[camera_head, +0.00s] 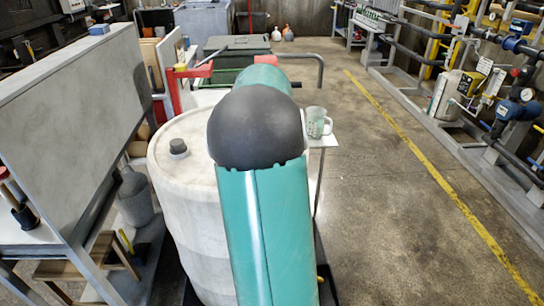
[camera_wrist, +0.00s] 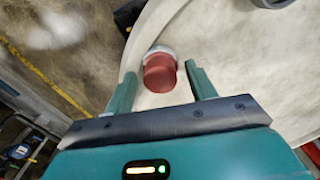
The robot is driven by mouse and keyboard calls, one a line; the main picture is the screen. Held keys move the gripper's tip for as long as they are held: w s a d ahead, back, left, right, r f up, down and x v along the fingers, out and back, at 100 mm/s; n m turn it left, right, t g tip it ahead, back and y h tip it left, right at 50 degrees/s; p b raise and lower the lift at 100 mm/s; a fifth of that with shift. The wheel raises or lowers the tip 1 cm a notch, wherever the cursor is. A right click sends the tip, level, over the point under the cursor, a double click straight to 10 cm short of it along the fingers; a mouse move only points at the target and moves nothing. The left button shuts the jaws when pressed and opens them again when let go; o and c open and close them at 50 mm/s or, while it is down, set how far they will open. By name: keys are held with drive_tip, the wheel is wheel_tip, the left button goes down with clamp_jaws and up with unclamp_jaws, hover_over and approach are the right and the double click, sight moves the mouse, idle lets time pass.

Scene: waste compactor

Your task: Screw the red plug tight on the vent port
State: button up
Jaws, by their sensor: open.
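The red plug (camera_wrist: 159,77) is in the wrist view, near the rim of the white drum (camera_wrist: 235,60). A pale round collar, the vent port (camera_wrist: 160,51), shows at its far edge. I cannot tell how deep the plug sits. My gripper (camera_wrist: 161,70) is open, with one finger on each side of the plug and a visible gap on both sides. In the head view the drum (camera_head: 185,215) stands in front of me. My teal arm reaches over it and hides the vent port and gripper there.
A dark grey cap (camera_head: 178,148) sits on the drum's left top. A pale panel (camera_head: 75,110) stands close on the left. A mug (camera_head: 317,122) stands on a small table right of the arm. Pipework (camera_head: 470,80) lines the far right; the floor between is clear.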

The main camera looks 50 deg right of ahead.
drive_tip(key=n, duration=0.9)
drive_tip(key=shift+n, duration=0.3)
drive_tip(key=n, duration=0.8)
drive_tip(key=c, duration=1.1)
drive_tip(key=m, duration=0.6)
drive_tip(key=o, duration=1.2)
drive_tip(key=shift+c, duration=0.2)
drive_tip(key=shift+c, duration=0.3)
